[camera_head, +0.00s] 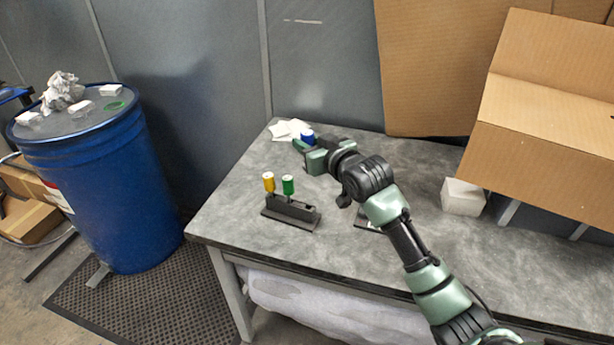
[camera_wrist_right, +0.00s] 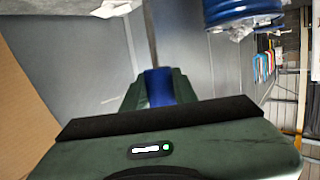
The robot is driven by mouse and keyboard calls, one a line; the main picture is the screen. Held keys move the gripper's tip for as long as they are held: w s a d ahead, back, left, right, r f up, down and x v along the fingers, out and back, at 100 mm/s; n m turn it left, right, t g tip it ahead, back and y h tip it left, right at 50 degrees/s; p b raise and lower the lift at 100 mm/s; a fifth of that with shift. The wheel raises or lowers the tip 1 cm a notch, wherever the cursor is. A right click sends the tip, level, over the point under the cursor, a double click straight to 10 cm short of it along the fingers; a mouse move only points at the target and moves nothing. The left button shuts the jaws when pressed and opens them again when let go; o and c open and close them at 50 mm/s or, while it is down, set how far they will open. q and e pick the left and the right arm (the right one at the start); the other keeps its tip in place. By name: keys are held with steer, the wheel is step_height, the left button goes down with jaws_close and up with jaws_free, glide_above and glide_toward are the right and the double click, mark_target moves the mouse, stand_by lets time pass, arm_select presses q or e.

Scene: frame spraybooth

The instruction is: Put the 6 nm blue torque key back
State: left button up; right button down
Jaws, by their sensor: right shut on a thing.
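The blue torque key (camera_head: 307,134) is in my right gripper (camera_head: 304,147), which is shut on it above the back of the grey table. Its blue part also shows between the fingers in the right wrist view (camera_wrist_right: 158,88). The lower part of the key is hidden by the gripper. A black key holder (camera_head: 291,211) stands on the table, in front and to the left of my right gripper. A yellow key (camera_head: 268,182) and a green key (camera_head: 288,185) stand upright in it. The right part of the holder shows no key. My left gripper is not in view.
The grey table (camera_head: 410,245) is mostly clear around the holder. White papers (camera_head: 288,129) lie at its back corner. A white block (camera_head: 462,196) and large cardboard boxes (camera_head: 545,110) are at the right. A blue drum (camera_head: 110,190) stands left of the table.

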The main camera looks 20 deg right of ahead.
step_height(320, 180, down, 10)
steer(key=shift+p, duration=0.65)
steer(key=shift+f, duration=0.15)
steer(key=shift+f, duration=0.45)
steer(key=c, duration=1.1)
jaws_free()
